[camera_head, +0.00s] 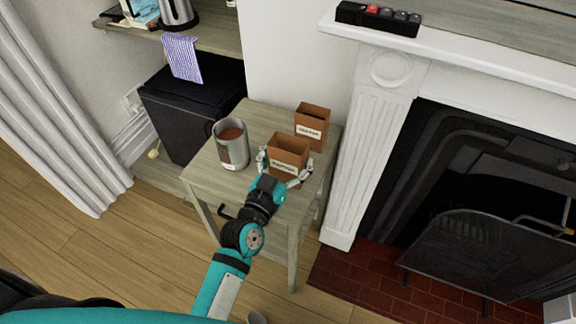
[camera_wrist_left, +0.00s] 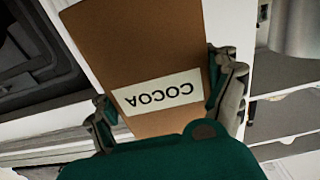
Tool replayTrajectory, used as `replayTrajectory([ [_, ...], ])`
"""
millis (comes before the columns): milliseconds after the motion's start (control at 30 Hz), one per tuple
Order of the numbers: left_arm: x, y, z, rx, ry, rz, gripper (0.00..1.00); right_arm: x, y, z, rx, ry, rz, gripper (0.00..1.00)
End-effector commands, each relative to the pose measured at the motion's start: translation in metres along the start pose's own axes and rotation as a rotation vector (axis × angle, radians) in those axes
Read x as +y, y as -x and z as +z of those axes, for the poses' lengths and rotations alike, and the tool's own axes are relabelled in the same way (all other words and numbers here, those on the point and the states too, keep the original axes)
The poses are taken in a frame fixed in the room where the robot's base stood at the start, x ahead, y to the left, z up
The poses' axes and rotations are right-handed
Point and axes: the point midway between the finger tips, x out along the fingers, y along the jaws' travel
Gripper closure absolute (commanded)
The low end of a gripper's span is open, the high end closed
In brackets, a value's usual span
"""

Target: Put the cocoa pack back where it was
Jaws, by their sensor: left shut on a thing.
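My left gripper (camera_head: 285,175) is shut on the cocoa pack (camera_head: 289,150), a brown open-topped box, with a finger on each side of it. The pack is over the right part of the small wooden table (camera_head: 258,116); I cannot tell whether its base touches the top. In the left wrist view the cocoa pack (camera_wrist_left: 140,45) fills the middle, its white COCOA label upside down between the fingers (camera_wrist_left: 170,95). My right gripper is not in view.
A similar brown labelled box (camera_head: 313,122) stands just behind the pack. A large mug-like container (camera_head: 232,148) with brown contents stands to the left on the table. A white fireplace surround (camera_head: 362,150) is close on the right, a black cabinet (camera_head: 180,115) at the left.

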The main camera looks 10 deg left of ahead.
Motion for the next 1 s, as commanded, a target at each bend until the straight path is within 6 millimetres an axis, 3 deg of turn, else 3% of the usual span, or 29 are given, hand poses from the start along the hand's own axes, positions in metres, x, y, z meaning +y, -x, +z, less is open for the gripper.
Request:
replayTrajectory([
  [333, 0.0, -0.002, 0.035, 0.0, -0.002, 0.001, 0.74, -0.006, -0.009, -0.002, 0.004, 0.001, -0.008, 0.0],
  [700, -0.001, -0.002, 0.038, 0.002, 0.0, -0.001, 0.74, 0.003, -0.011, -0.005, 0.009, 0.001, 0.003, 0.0],
  [733, 0.0, -0.002, 0.039, 0.0, 0.0, -0.001, 0.14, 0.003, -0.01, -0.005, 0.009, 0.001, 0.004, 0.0],
  [833, 0.0, -0.002, 0.038, 0.0, 0.0, -0.001, 0.0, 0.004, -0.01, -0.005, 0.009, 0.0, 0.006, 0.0],
  [1000, 0.0, -0.002, 0.038, 0.0, 0.0, -0.001, 0.0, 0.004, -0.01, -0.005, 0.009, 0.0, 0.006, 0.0],
])
